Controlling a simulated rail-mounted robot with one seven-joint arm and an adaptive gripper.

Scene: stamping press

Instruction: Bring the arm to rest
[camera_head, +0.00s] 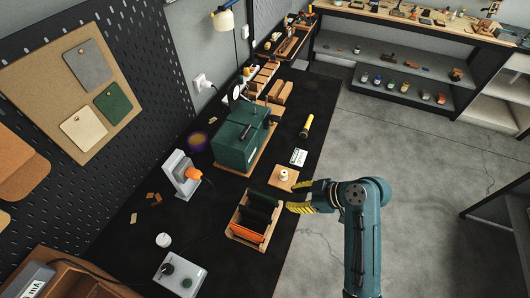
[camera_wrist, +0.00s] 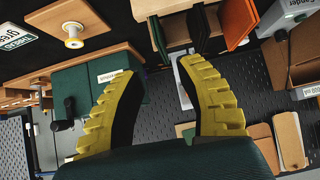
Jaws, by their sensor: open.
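My gripper (camera_head: 297,197) is open and extends over the bench's right edge in the head view. Its yellow ribbed fingers are spread with nothing between them, and they also show in the wrist view (camera_wrist: 161,68). In the head view, the fingertips are just right of a wooden rack (camera_head: 233,231) holding dark and orange pieces, and just below a small wooden board with a white knob (camera_head: 284,176); I cannot tell the exact gaps. The knob board (camera_wrist: 85,20) is at upper left in the wrist view. The green press (camera_head: 232,151) stands farther back on the bench.
The black bench (camera_head: 310,105) also carries a grey stand with an orange part (camera_head: 187,178), a yellow-black torch (camera_head: 306,126), a label card (camera_head: 298,157) and a grey control box (camera_head: 180,277). A pegboard wall lies left. Grey floor (camera_head: 390,140) right of the bench is clear.

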